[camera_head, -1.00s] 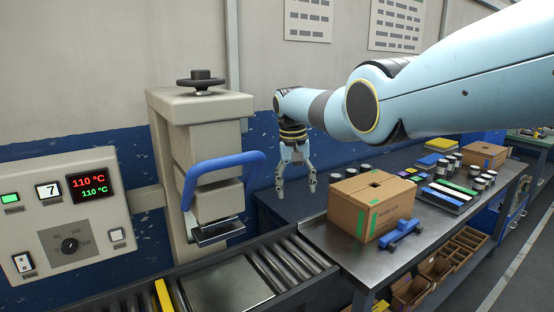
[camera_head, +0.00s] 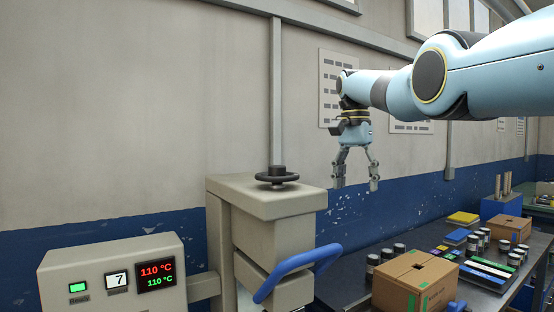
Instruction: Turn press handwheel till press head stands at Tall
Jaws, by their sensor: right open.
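The press handwheel (camera_head: 277,176) is a dark disc with a raised hub on top of the beige press column (camera_head: 265,199). The press head (camera_head: 282,285) is the beige block low on the column, with a blue bar handle (camera_head: 297,268) in front. The lower part of the head is cut off by the bottom edge, and no Tall mark can be made out. My right gripper (camera_head: 356,187) is open and empty, pointing down, to the right of the handwheel and apart from it. My left gripper is not in view.
A cardboard box (camera_head: 412,285), dark jars (camera_head: 399,251) and a bench (camera_head: 350,280) are at the lower right. The space above the handwheel is clear.

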